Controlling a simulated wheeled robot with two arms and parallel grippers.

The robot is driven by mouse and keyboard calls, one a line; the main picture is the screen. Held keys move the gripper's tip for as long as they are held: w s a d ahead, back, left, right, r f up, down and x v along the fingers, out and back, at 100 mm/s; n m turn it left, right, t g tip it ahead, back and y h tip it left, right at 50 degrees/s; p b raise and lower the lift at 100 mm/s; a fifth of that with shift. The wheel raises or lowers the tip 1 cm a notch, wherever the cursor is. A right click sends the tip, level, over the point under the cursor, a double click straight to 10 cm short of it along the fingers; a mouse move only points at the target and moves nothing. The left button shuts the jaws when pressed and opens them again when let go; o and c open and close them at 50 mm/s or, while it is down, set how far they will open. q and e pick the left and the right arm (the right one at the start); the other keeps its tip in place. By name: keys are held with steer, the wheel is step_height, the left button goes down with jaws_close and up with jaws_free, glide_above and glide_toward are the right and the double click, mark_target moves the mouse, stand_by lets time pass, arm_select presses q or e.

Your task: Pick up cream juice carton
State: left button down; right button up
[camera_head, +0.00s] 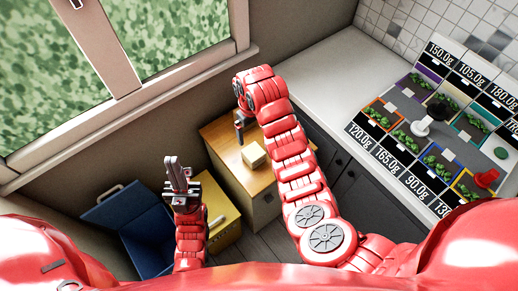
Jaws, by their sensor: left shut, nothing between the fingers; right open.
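A small cream box-shaped item (254,156), which looks like the cream juice carton, lies on the wooden island top (228,141). My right arm reaches up and over the island, and its gripper (240,133) points down just behind and left of the cream carton, apart from it in the picture. The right gripper is open with nothing seen in it; its fingers are small and partly hidden by the wrist. My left gripper (177,172) points up at the left of the island, shut and empty.
A blue open box (112,207) and a yellow box (228,226) stand on the floor left of the island. A white counter (330,75) at the right carries a display with weight labels, green bunches, a scale-like stand and a red item (487,178). A window is at upper left.

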mark_target(253, 152)
step_height(253, 152, down, 10)
steer(key=b, duration=0.7)
steer(key=shift+s+f+p, duration=0.1)
steer(key=shift+f+p, duration=0.2)
steer(key=shift+f, duration=0.3)
steer(key=shift+f+p, duration=0.45)
steer(key=shift+p, duration=0.15)
step_height(253, 152, down, 3)
steer(key=shift+r+p, duration=0.15)
steer(key=shift+p, duration=0.7)
steer(key=shift+d+f, duration=0.1)
steer(key=shift+f, duration=0.85)
steer(key=c, duration=1.1)
steer(key=shift+w+r, duration=0.2)
